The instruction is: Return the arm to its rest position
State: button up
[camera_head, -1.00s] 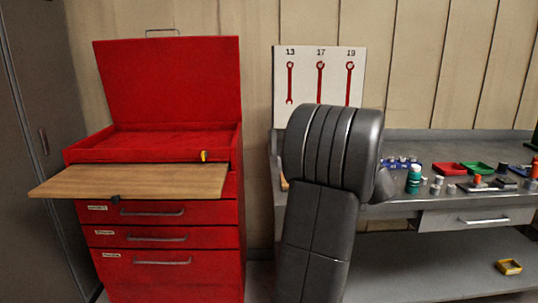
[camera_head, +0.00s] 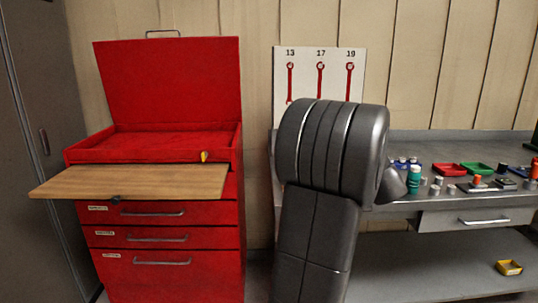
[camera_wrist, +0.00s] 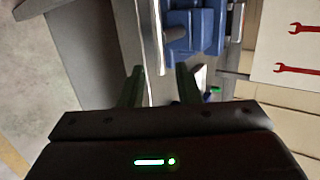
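My arm stands folded in the middle of the head view, in front of the workbench (camera_head: 460,207). Its thick upper link hides part of the bench and the lower part of the wrench board (camera_head: 283,75). My gripper is hidden in the head view. In the wrist view my gripper (camera_wrist: 160,82) shows two dark fingers spread apart, with nothing between their tips. Beyond them are a metal edge and a blue object (camera_wrist: 205,28) that looks like a vise.
A red tool cabinet (camera_head: 180,262) stands at left with its lid up and a wooden board (camera_head: 140,182) sticking out. Red (camera_head: 449,169) and green (camera_head: 478,169) trays and small items lie on the bench. A yellow box (camera_head: 509,267) sits on the lower shelf.

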jog(key=x, duration=0.5)
jog(key=shift+w+f, duration=0.25)
jog(key=shift+w, duration=0.05)
jog(key=shift+w+r+h, duration=0.15)
jog(key=shift+h, duration=0.15)
jog(key=shift+s+a+r+n+h+p, duration=0.2)
jog(key=shift+r+n+h+p, duration=0.2)
jog(key=shift+n+h+p, duration=0.3)
jog(key=shift+d+n+h+p, duration=0.1)
jog(key=shift+n+h+p, duration=0.5)
jog(key=shift+p, duration=0.35)
